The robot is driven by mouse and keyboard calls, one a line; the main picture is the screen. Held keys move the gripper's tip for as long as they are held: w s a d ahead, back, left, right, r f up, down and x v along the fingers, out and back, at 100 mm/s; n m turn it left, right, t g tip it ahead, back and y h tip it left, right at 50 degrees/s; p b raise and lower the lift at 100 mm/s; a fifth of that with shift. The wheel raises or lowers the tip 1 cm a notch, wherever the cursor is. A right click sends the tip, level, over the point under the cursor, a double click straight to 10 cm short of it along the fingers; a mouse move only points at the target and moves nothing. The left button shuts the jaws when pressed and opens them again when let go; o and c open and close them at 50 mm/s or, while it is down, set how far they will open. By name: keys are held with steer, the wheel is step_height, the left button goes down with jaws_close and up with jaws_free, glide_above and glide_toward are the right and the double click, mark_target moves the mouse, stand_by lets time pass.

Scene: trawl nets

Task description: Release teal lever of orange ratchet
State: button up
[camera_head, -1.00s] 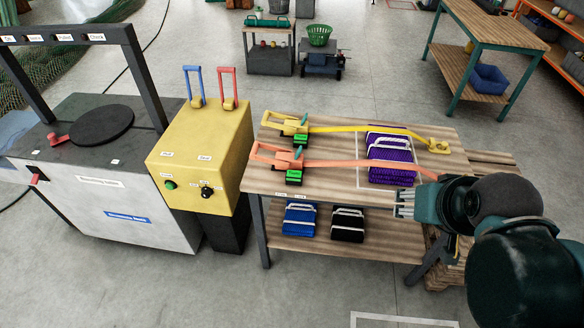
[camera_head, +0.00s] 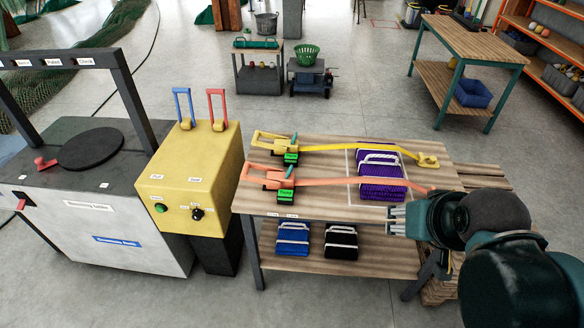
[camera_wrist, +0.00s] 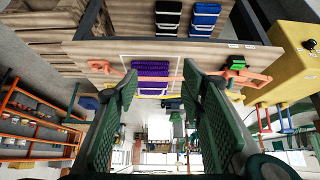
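The orange ratchet (camera_head: 268,178) sits at the left end of the wooden table, with an orange handle loop pointing left and a green labelled block at its front. Its small teal lever (camera_head: 289,171) stands up on its right side. An orange strap (camera_head: 350,184) runs from it to the right, over a purple net bundle (camera_head: 381,188). My gripper (camera_head: 393,220) is at the table's front right edge, well right of the ratchet. In the wrist view my gripper (camera_wrist: 165,90) has its fingers wide apart and empty. The ratchet (camera_wrist: 248,77) shows there at right; its lever cannot be made out.
A yellow ratchet (camera_head: 277,143) with its own strap lies just behind the orange one. A yellow control box (camera_head: 190,180) with two upright handles stands left of the table. Blue (camera_head: 293,240) and black (camera_head: 341,243) bundles lie on the lower shelf. Free floor lies in front.

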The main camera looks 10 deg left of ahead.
steer(key=c, duration=0.7)
steer(key=shift+w+a, duration=0.1)
steer(key=shift+w, duration=0.1)
jaws_close()
steer(key=w+a+f+m+g+y, duration=0.1)
steer(key=w+a+m+y, duration=0.2)
steer(key=w, duration=0.4)
steer(key=w+a+f+m+g+y+p, duration=0.1)
steer(key=w+a+m+g+y, duration=0.1)
steer(key=w+a+m, duration=0.35)
steer(key=w+a+f+m+g+y, duration=0.1)
steer(key=w+a+f+m+y, duration=0.15)
steer(key=w, duration=0.55)
steer(key=w+a+f+m+g+y+p, duration=0.1)
steer(key=w+f+m+g+y, duration=0.2)
steer(key=w+f, duration=0.9)
steer(key=shift+a+m+y, duration=0.2)
steer(key=shift+m+y, duration=1.25)
steer(key=shift+m, duration=0.55)
